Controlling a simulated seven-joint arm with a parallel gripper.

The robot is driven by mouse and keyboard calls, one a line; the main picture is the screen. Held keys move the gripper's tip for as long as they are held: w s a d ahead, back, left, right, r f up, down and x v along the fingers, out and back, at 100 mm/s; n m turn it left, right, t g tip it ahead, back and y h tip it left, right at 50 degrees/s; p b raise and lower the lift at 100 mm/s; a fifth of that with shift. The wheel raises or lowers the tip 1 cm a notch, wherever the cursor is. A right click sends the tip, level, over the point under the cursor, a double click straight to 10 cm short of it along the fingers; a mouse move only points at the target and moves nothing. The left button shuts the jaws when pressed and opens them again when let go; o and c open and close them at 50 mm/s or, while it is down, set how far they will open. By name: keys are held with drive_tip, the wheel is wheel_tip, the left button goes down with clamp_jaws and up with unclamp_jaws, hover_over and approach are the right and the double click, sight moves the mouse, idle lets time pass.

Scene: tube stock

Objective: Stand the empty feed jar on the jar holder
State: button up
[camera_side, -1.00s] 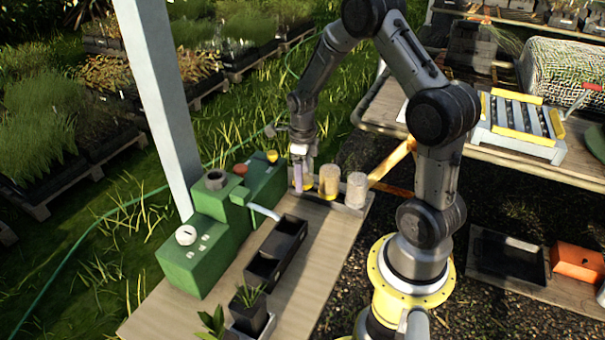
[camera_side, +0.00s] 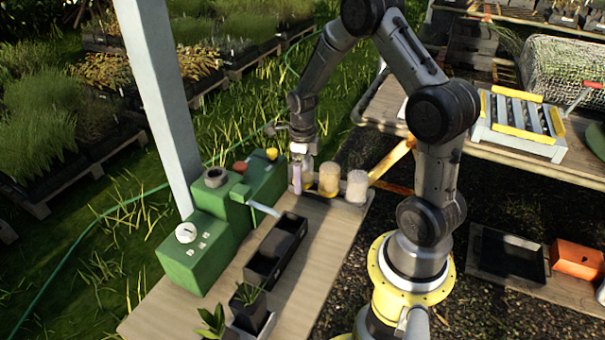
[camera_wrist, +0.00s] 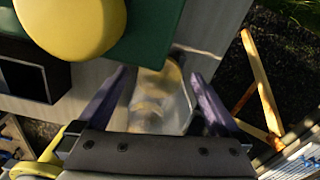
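My gripper (camera_wrist: 158,75) points down at the far end of the bench, with one purple finger on each side of a clear jar (camera_wrist: 160,105). I cannot tell whether the fingers press on the jar or stand just clear of it. In the side view my gripper (camera_side: 303,180) mostly hides this jar at the left end of a short row. Two jars with pale tan contents, a middle one (camera_side: 328,180) and a right one (camera_side: 357,187), stand upright beside it on a low grey base (camera_side: 345,206). I cannot make out which part is the jar holder.
A green machine (camera_side: 207,262) with a white dial, a red-brown cap and a yellow knob (camera_side: 272,154) stands close left of my gripper. A black divided bin (camera_side: 262,270) and potted plants (camera_side: 248,295) sit nearer. The bench's right front part is clear.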

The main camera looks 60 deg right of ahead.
wheel_tip(320, 180, up, 14)
drive_tip(key=shift+f, duration=0.1)
idle(0.5)
drive_tip(key=s+a+r+n+t, duration=0.4)
drive_tip(key=a+r+n, duration=0.4)
drive_tip(key=a+r, duration=0.4)
drive_tip(key=s+a+f+n, duration=0.1)
drive_tip(key=s+n, duration=0.5)
drive_tip(key=n, duration=0.7)
drive_tip(key=s+a+f+n+t, duration=0.1)
drive_tip(key=s+a+n, duration=0.3)
drive_tip(key=n, duration=0.8)
drive_tip(key=shift+s+a+f+n+t, duration=0.15)
drive_tip(key=shift+s+a+n+t, duration=0.2)
drive_tip(key=shift+s, duration=0.85)
